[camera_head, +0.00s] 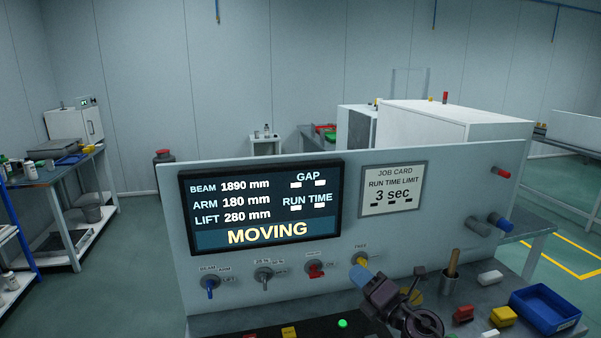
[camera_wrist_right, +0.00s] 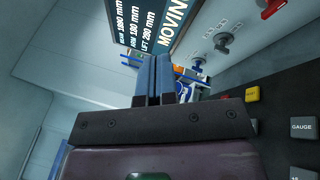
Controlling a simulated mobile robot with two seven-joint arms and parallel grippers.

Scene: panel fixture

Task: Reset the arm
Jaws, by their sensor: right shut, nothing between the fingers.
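The panel (camera_head: 440,230) carries a display (camera_head: 265,208) reading BEAM 1890 mm, ARM 180 mm, LIFT 280 mm and MOVING. Below it sit a blue BEAM/ARM/LIFT selector (camera_head: 210,286) with its lever downward, a grey switch (camera_head: 264,276), a red switch (camera_head: 316,270) and a yellow knob (camera_head: 358,258). My right gripper (camera_head: 361,274) is shut and empty, its blue fingers just below the yellow knob; I cannot tell if they touch it. The shut fingers also fill the middle of the right wrist view (camera_wrist_right: 165,65). My left gripper is not in view.
A job card (camera_head: 393,190) reads RUN TIME LIMIT 3 sec. A dark button box (camera_head: 310,329) with a lit green button (camera_head: 343,323) lies below the switches. A blue tray (camera_head: 545,308), a brush in a holder (camera_head: 452,266) and small blocks stand right of my arm.

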